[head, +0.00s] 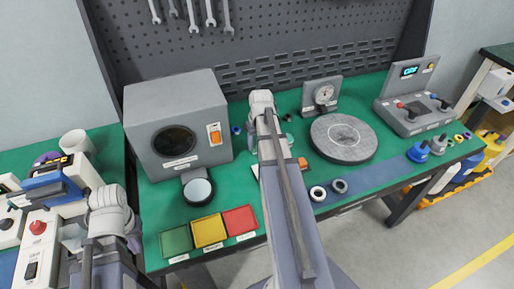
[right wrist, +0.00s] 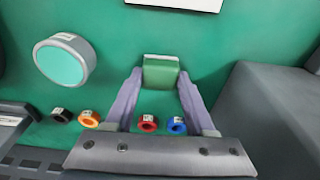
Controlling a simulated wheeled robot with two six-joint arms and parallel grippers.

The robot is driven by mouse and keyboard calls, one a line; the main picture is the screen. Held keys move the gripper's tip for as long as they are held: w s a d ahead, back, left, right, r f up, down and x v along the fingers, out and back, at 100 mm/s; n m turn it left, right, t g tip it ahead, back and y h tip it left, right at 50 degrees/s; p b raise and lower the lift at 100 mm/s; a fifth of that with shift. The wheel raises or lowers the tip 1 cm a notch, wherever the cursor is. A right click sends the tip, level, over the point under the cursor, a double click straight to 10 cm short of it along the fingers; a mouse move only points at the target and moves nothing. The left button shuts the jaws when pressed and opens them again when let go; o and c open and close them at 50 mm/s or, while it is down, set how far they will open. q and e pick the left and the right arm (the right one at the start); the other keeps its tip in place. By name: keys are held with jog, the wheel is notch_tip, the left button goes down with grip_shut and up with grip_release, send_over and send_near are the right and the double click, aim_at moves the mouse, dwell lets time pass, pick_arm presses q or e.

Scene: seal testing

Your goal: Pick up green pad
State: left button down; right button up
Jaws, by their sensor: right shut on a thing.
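The green pad (right wrist: 161,74) is a small green block with a pale top edge. In the right wrist view it sits between the fingertips of my right gripper (right wrist: 160,80), which is shut on it, over the green bench top. In the head view my right arm hides this gripper and the pad. My left gripper (head: 134,238) shows only in part at the lower left, beyond the wrist, away from the pad. Its fingers are too hidden to tell whether they are open.
Black, orange, red and blue rings (right wrist: 148,122) lie near my right gripper. A round teal-faced disc (right wrist: 64,60) is left of it. Green, yellow and red trays (head: 209,231) line the front edge. A grey box (head: 176,125) and a round plate (head: 343,138) stand on the bench.

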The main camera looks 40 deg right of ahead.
grip_shut()
jog(key=shift+r, duration=0.15)
notch_tip(320, 180, up, 10)
jog(key=p, duration=1)
